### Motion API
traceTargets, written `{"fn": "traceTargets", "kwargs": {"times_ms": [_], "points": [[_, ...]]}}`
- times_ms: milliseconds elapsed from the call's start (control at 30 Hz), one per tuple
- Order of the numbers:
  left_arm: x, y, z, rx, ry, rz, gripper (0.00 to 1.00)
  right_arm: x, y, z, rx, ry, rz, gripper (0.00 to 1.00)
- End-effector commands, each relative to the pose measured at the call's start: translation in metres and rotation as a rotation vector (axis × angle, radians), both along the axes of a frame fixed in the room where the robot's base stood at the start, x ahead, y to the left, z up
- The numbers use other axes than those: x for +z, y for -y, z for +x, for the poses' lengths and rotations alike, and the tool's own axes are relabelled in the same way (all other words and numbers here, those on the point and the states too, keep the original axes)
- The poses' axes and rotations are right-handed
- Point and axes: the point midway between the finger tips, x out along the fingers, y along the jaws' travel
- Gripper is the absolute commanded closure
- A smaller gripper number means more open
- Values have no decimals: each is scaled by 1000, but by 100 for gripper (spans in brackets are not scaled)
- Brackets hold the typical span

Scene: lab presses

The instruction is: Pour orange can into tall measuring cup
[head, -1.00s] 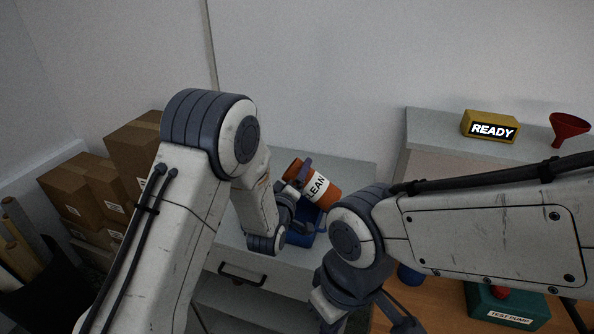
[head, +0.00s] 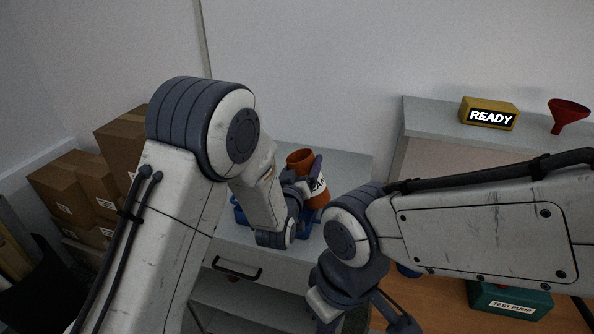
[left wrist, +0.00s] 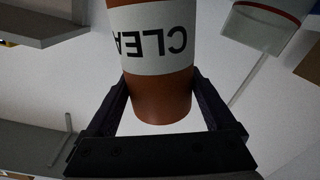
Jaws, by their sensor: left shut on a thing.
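My right gripper (head: 365,318) is at the bottom edge, partly cut off.
The grey cabinet (head: 345,165) has a drawer with a dark handle. A raised shelf at right holds a yellow READY sign (head: 489,113) and a red funnel (head: 567,114). A green test pump box (head: 508,300) is on the wooden surface. Cardboard boxes (head: 75,185) stand at left.

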Motion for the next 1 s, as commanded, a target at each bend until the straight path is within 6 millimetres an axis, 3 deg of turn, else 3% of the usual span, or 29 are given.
{"fn": "traceTargets", "kwargs": {"times_ms": [433, 1000], "points": [[8, 21, -6, 0, 110, 321, 100, -13, 0, 0, 1, 0, 0, 100], [9, 24, -7, 1, 128, 375, 100, -13, 0, 0, 1, 0, 0, 100]]}}
